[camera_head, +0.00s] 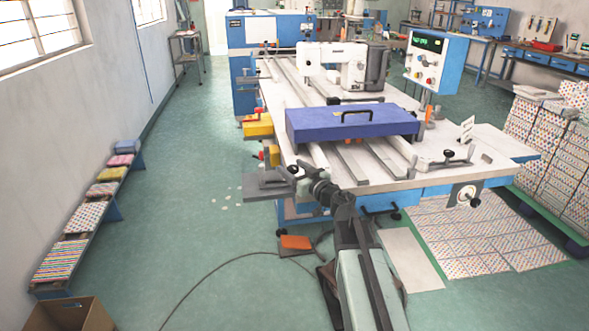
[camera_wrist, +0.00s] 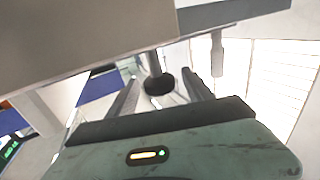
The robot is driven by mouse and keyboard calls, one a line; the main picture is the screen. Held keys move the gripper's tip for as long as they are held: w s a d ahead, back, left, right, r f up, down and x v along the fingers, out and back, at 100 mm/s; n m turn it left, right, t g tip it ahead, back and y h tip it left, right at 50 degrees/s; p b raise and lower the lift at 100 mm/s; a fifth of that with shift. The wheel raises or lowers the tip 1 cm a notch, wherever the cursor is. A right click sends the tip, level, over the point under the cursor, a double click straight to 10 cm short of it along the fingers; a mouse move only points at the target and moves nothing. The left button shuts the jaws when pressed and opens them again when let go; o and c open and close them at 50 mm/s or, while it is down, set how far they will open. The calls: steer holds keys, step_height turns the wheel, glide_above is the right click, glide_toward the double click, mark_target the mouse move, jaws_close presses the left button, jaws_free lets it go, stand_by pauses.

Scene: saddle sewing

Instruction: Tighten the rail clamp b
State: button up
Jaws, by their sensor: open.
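A round black knob on a short stem (camera_wrist: 158,84) hangs below a large grey block (camera_wrist: 85,28) in the wrist view. My gripper (camera_wrist: 164,86) is open, with one dark finger on each side of the knob and visible gaps between. In the head view my gripper (camera_head: 304,177) is at the table's near left corner, beside a grey plate (camera_head: 266,187); its fingertips and the knob are hard to make out there. Another clamp with a dark knob and lever (camera_head: 455,160) stands on the table's near right part. No label shows which clamp is b.
A blue-violet panel with a black handle (camera_head: 352,122) lies across the rails of the white table. A sewing head (camera_head: 340,62) and a control box (camera_head: 436,60) stand behind. Yellow (camera_head: 258,126) parts jut from the left edge. Floor at left (camera_head: 190,200) is mostly clear.

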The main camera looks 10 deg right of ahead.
steer(key=c, duration=1.2)
steer(key=shift+d, duration=0.1)
jaws_close()
steer(key=shift+m+h, duration=0.3)
steer(key=shift+a+m+t+h, duration=0.2)
steer(key=shift+m+t+h, duration=0.2)
steer(key=shift+h, duration=0.4)
steer(key=m+h, duration=0.3)
steer(key=h, duration=0.1)
steer(key=m+h, duration=0.3)
steer(key=h, duration=0.2)
steer(key=shift+w, duration=0.1)
steer(key=m+h, duration=0.1)
steer(key=h, duration=0.1)
steer(key=m+g+h, duration=0.1)
steer(key=m+h, duration=0.1)
steer(key=h, duration=0.1)
steer(key=shift+w+g, duration=0.1)
steer(key=shift+g, duration=0.2)
steer(key=shift+m+g+h, duration=1.4)
steer(key=shift+m+h, duration=0.4)
steer(key=shift+h, duration=0.2)
steer(key=shift+d+g, duration=0.15)
steer(key=shift+g, duration=0.15)
